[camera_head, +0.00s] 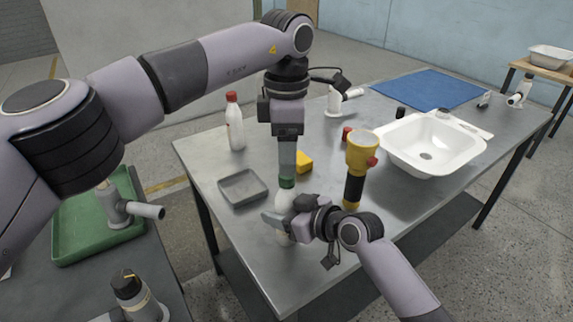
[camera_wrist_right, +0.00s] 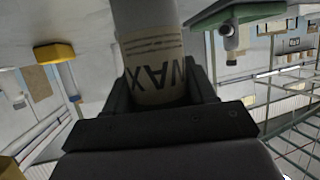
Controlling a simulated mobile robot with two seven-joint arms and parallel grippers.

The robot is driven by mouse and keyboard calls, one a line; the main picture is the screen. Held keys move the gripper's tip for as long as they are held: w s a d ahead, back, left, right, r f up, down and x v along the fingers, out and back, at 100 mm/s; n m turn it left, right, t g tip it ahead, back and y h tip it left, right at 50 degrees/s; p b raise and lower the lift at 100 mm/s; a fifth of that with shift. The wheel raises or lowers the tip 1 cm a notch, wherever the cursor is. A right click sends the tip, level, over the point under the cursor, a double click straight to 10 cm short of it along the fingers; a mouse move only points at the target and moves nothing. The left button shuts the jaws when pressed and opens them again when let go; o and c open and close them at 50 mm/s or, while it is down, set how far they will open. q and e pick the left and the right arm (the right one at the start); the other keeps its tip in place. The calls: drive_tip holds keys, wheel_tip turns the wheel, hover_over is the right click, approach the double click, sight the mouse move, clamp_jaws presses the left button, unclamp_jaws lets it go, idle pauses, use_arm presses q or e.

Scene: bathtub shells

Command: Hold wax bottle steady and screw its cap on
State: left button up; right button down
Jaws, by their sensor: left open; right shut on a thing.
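The wax bottle (camera_head: 284,205) is white and stands upright near the front edge of the metal table. Its label shows WAX upside down in the right wrist view (camera_wrist_right: 155,75). My right gripper (camera_head: 279,222) is shut around the bottle's body from the right. A green cap (camera_head: 287,182) sits at the top of the bottle's neck; how far it is threaded I cannot tell. My left gripper (camera_head: 287,172) points straight down with its fingertips at the cap. It is open, and its far finger is hidden.
A grey tray (camera_head: 243,200) lies left of the bottle. A red-capped white bottle (camera_head: 235,122) and a white basin (camera_head: 390,150) stand farther back.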

use_arm(q)
wheel_tip(320, 180, up, 8)
drive_tip(key=shift+f, duration=0.25)
use_arm(e)
drive_tip(key=shift+c, duration=1.4)
unclamp_jaws()
drive_tip(key=shift+d, duration=0.1)
drive_tip(key=v, duration=0.7)
use_arm(q)
drive_tip(key=shift+s, duration=0.1)
use_arm(e)
drive_tip(key=shift+s, duration=0.2)
